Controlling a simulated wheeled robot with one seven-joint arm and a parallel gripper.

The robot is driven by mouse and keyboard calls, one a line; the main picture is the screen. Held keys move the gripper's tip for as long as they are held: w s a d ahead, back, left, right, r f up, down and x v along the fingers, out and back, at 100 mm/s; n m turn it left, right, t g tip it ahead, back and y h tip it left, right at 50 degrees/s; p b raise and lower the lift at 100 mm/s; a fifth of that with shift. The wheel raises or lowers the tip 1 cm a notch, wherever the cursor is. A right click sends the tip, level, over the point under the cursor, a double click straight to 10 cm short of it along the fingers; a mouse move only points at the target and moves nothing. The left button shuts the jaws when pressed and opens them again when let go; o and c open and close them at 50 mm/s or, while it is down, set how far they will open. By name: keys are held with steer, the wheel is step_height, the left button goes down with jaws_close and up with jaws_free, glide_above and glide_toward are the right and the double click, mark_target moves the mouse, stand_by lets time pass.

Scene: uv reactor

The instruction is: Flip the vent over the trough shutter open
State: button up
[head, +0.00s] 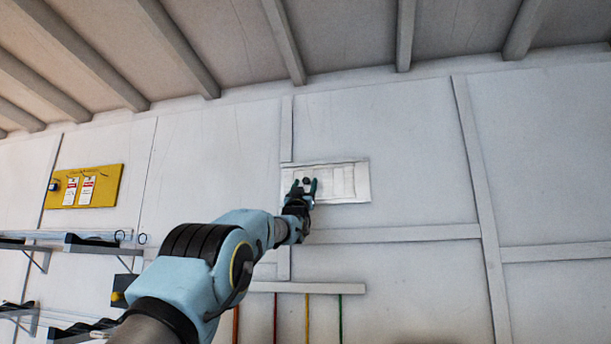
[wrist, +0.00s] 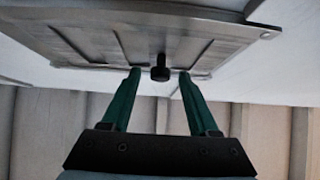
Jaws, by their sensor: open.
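The vent shutter (head: 342,182) is a white slatted panel on the wall, in the middle of the head view. In the wrist view the vent shutter (wrist: 110,42) fills the top, with a dark round knob (wrist: 160,70) at its near edge. My gripper (head: 304,186) is raised to the left part of the vent. Its two green fingers are open, one on each side of the knob, and the gripper also shows in the wrist view (wrist: 159,76). I cannot tell whether either finger touches the knob or panel.
A yellow board (head: 85,187) with tags hangs on the wall at the left. Shelves (head: 70,245) stand out below it. A white rail (head: 305,288) with several coloured rods is below the vent. The wall right of the vent is clear.

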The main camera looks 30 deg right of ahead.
steer(key=shift+w+d+r, duration=0.2)
steer(key=shift+w+r, duration=0.05)
steer(key=shift+r, duration=0.05)
steer(key=shift+c, duration=0.3)
jaws_close()
stand_by(1.1)
